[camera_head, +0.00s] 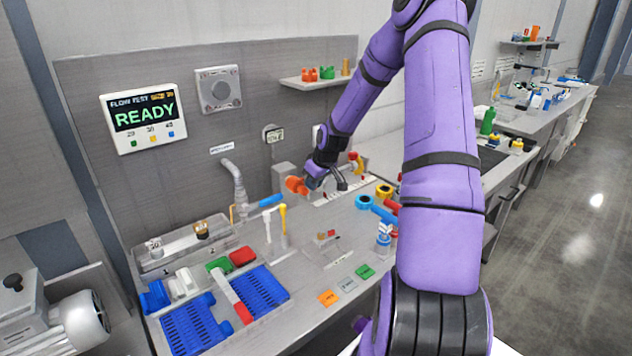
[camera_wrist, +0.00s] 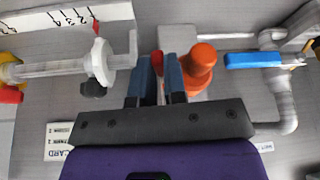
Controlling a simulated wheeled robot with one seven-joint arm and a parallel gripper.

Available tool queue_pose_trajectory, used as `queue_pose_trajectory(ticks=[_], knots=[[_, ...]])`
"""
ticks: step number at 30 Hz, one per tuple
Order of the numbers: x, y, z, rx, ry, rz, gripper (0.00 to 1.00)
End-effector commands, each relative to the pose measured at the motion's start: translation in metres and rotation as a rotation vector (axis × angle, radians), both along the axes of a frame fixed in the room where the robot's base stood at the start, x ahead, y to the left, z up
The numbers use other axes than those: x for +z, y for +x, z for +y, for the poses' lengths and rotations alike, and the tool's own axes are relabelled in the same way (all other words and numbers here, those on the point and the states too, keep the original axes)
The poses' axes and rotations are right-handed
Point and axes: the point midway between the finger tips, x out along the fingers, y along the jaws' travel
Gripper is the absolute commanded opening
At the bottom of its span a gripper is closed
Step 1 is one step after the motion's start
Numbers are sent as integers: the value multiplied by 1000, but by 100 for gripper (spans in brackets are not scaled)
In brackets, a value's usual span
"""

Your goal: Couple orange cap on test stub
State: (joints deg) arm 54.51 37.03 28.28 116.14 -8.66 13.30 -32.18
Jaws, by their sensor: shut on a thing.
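My gripper (camera_head: 313,180) is at the back of the bench, low in front of the grey back panel. The orange cap (camera_head: 296,185) is at its fingertips, pointing left; it also shows in the wrist view (camera_wrist: 203,62), beside the right finger. In the wrist view my gripper (camera_wrist: 158,80) is shut, with a narrow red piece (camera_wrist: 157,62) between the fingers, seemingly part of the cap. A grey block (camera_wrist: 178,38) is behind the cap; I cannot tell whether they touch. I cannot tell which fitting is the test stub; it may be hidden.
A pale pipe with a white collar (camera_wrist: 100,62) is left of the fingers in the wrist view. A grey curved spout (camera_head: 235,180) and blue handle (camera_head: 271,200) stand left of my gripper. Blue racks (camera_head: 262,290) fill the front left. A READY panel (camera_head: 143,117) hangs behind.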

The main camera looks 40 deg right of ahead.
Motion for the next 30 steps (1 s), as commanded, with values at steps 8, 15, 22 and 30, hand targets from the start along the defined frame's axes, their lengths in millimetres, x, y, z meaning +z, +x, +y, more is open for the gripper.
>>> queue_pose_trajectory(ticks=[8, 15, 22, 30], knots=[[0, 0, 2, -30, 1, -1, 0], [0, 0, 2, -29, 1, -1, 33], [0, 0, 2, -27, 1, 0, 38], [-1, -1, 1, -8, 3, 2, 38]])
